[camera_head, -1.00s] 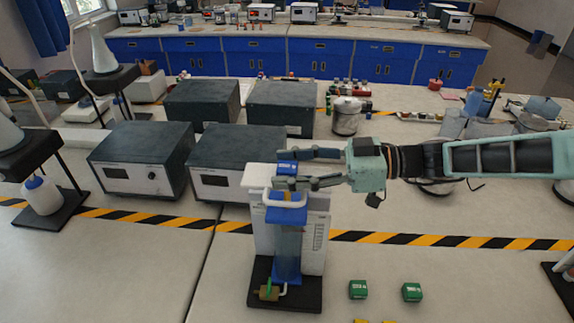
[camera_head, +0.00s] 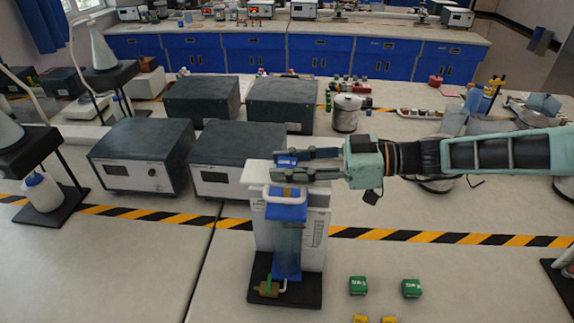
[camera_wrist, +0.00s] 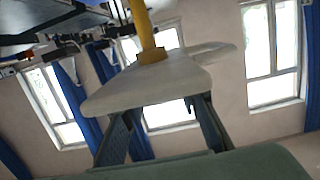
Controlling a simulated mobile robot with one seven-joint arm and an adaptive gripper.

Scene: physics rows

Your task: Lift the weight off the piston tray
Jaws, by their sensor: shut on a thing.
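The apparatus stands on a black base (camera_head: 258,294). Two dark instrument boxes stand close behind and left, one of them here (camera_head: 235,160). Green blocks (camera_head: 358,285) lie at the front right. A metal pot (camera_head: 346,113) stands behind my arm.

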